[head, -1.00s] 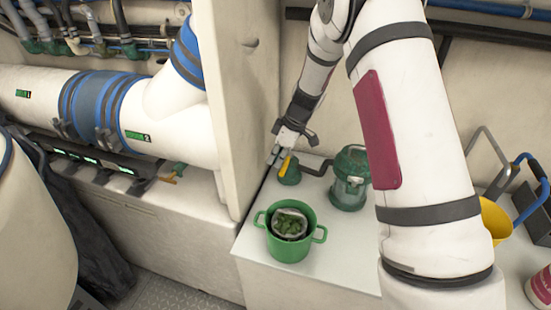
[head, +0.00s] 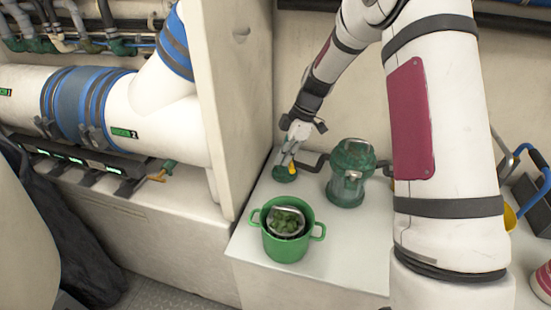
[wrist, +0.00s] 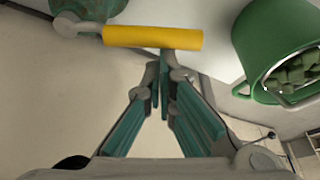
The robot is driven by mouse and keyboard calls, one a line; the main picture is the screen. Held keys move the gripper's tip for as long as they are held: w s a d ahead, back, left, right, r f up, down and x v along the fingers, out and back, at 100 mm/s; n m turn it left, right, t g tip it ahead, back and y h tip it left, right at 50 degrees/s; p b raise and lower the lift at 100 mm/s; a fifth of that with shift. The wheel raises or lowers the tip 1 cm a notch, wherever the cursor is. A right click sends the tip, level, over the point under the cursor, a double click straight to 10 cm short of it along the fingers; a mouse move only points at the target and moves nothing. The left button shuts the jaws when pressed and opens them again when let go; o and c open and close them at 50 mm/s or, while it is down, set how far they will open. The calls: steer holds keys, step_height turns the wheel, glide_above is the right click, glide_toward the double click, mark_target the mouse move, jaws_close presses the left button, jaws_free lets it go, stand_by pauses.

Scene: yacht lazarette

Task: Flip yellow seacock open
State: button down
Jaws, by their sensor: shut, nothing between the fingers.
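The seacock has a green body and a yellow lever handle.
A dark pipe runs from the seacock to a green strainer (head: 350,173) on its right. A green pot (head: 288,249) with leafy contents stands in front. The partition (head: 232,110) is close on the left. A yellow container (head: 509,218) is partly hidden behind my arm.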

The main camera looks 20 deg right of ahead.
steer(key=shift+w+d+n+g+h+b, duration=0.2)
steer(key=shift+d+n+g, duration=0.25)
steer(key=shift+d+n, duration=1.1)
steer(key=shift+w+d+n+g+h+b, duration=0.15)
steer(key=shift+d+n+g, duration=0.35)
steer(key=shift+d+n, duration=1)
steer(key=shift+w+d+n+g+h+b, duration=0.2)
steer(key=shift+d+n+g, duration=0.25)
steer(key=shift+d+n, duration=1.05)
steer(key=shift+w+d+m, duration=0.15)
steer(key=shift+d+m, duration=0.1)
steer(key=shift+d, duration=0.05)
steer(key=v, duration=0.7)
steer(key=shift+d+r, duration=0.2)
steer(key=shift+r, duration=0.05)
